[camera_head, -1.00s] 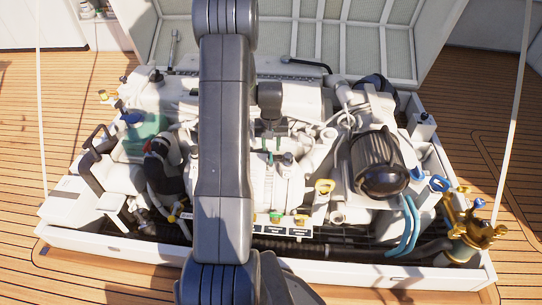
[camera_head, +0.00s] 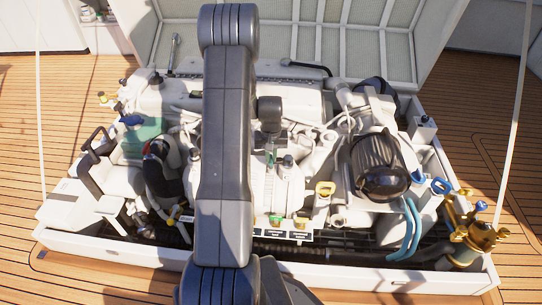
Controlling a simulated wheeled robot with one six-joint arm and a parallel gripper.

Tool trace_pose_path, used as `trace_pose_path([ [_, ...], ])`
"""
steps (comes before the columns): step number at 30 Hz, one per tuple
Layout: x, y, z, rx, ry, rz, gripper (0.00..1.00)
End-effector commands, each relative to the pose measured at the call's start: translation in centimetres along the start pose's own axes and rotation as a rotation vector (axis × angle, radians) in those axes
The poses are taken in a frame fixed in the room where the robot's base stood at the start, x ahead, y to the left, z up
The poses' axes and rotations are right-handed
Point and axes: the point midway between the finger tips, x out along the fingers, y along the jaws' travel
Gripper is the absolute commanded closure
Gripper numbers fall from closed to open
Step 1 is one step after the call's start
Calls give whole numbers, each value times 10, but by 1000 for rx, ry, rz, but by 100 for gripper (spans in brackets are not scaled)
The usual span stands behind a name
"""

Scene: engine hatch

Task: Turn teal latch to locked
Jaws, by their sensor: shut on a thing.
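My gripper (camera_head: 270,148) hangs below its dark wrist, over the white engine block just right of my forearm. It points down at small teal-green parts on top of the block. One such part, which looks like the teal latch (camera_head: 271,159), is at the fingertips, and the gripper is shut on it. Most of it is hidden by the fingers, so its angle cannot be told.
Blue hoses (camera_head: 413,228) and brass fittings (camera_head: 476,238) lie further right. Black labels (camera_head: 272,235) line the front. A raised hatch lid (camera_head: 345,40) stands behind.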

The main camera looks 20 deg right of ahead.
Motion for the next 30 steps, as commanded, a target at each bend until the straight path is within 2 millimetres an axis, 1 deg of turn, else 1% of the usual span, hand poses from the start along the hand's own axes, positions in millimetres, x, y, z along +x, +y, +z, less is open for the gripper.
trace_pose_path([
  [9,-1,0,0,143,0,0,100],
  [17,0,0,0,151,0,0,100],
  [18,0,0,0,151,0,0,87],
  [20,0,0,0,150,0,0,75],
  [21,0,0,0,150,0,0,67],
  [30,-2,0,0,149,0,0,67],
])
